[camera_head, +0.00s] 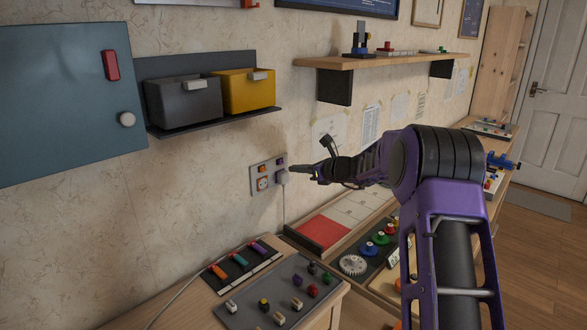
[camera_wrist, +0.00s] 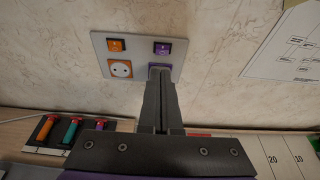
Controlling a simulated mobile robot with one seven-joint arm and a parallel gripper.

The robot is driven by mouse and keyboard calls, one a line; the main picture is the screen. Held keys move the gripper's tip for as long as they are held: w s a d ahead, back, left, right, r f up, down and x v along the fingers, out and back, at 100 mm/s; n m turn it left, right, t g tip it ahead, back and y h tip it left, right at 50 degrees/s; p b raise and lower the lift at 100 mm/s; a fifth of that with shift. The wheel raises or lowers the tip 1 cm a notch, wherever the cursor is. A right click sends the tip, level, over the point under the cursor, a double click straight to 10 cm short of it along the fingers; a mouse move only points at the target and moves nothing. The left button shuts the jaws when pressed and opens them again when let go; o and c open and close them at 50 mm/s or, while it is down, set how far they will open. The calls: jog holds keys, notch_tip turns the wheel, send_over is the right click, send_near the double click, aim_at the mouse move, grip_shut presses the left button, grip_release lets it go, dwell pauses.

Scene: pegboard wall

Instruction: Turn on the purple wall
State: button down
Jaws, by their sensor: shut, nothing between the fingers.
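A light wall plate (camera_head: 254,178) is fixed to the pegboard-room wall; it also shows in the wrist view (camera_wrist: 140,72). It has an orange switch (camera_wrist: 116,45) at upper left and a purple switch (camera_wrist: 162,47) at upper right. An orange-framed socket (camera_wrist: 120,69) is below the orange switch. A purple-edged fitting (camera_wrist: 160,67) below the purple switch is mostly hidden by my fingers. My gripper (camera_head: 293,168) is shut and empty, pointing at the plate's right side; its fingertips (camera_wrist: 160,82) appear just below the purple switch. I cannot tell whether they touch the plate.
A grey bin (camera_head: 182,103) and a yellow bin (camera_head: 245,92) sit on a shelf at upper left. A wooden shelf (camera_head: 400,58) is above my arm. Below stands a bench with a grey board (camera_head: 262,292) of small parts. The wall around the plate is mostly bare.

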jog(key=s+d+r, duration=0.5)
jog(key=s+r, duration=0.1)
jog(key=shift+p, duration=0.3)
